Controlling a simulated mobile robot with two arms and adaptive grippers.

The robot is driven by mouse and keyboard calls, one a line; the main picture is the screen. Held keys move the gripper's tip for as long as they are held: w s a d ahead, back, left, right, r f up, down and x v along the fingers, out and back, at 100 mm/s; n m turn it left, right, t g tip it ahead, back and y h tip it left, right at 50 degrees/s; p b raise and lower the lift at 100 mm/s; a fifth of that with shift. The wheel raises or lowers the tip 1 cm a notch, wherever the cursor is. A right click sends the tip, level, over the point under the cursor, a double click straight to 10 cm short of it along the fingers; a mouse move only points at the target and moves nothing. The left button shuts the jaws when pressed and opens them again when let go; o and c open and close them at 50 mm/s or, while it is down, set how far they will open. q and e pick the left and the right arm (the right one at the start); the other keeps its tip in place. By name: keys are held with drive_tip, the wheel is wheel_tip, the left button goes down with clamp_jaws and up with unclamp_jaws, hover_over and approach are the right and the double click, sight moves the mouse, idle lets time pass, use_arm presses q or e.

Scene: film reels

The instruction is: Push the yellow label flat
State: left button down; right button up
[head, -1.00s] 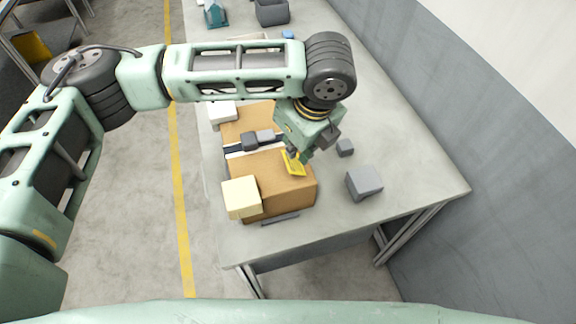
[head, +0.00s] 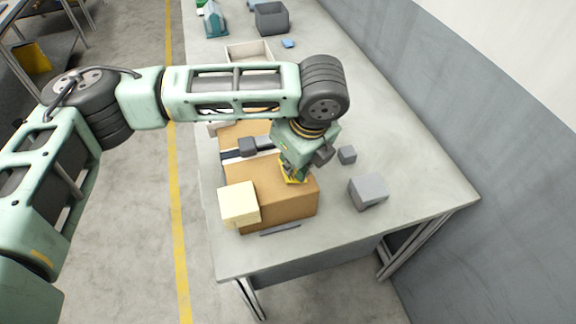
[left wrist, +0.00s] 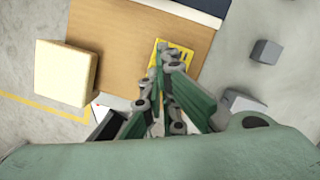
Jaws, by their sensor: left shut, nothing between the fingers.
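The yellow label (head: 301,181) is on top of a brown cardboard box (head: 275,207), near its right edge, partly hidden behind my left gripper in the head view. In the left wrist view the yellow label (left wrist: 184,66) shows dark print and appears to lie on the brown box (left wrist: 125,42). My left gripper (head: 291,173) is shut and empty, pointing down at the label. In the left wrist view the fingertips (left wrist: 171,54) overlap the label; I cannot tell for sure whether they touch it. My right gripper is in neither view.
A cream block (head: 239,204) sits at the box's near left corner. A dark grey object (head: 248,146) is on the box's dark band. Grey blocks (head: 368,191) and (head: 347,155) stand right of the box. A shallow tray (head: 249,50) and grey bin (head: 271,18) are farther back.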

use_arm(q)
drive_tip(key=shift+f, duration=0.5)
drive_tip(key=s+d+r+p, duration=0.1)
drive_tip(key=s+p, duration=0.1)
drive_tip(key=p, duration=0.1)
drive_tip(key=shift+d+r, duration=0.3)
drive_tip(key=shift+d, duration=0.1)
drive_tip(key=shift+s+d+f, duration=0.1)
drive_tip(key=shift+s+d, duration=0.05)
drive_tip(key=shift+f, duration=0.1)
drive_tip(key=v, duration=1.2)
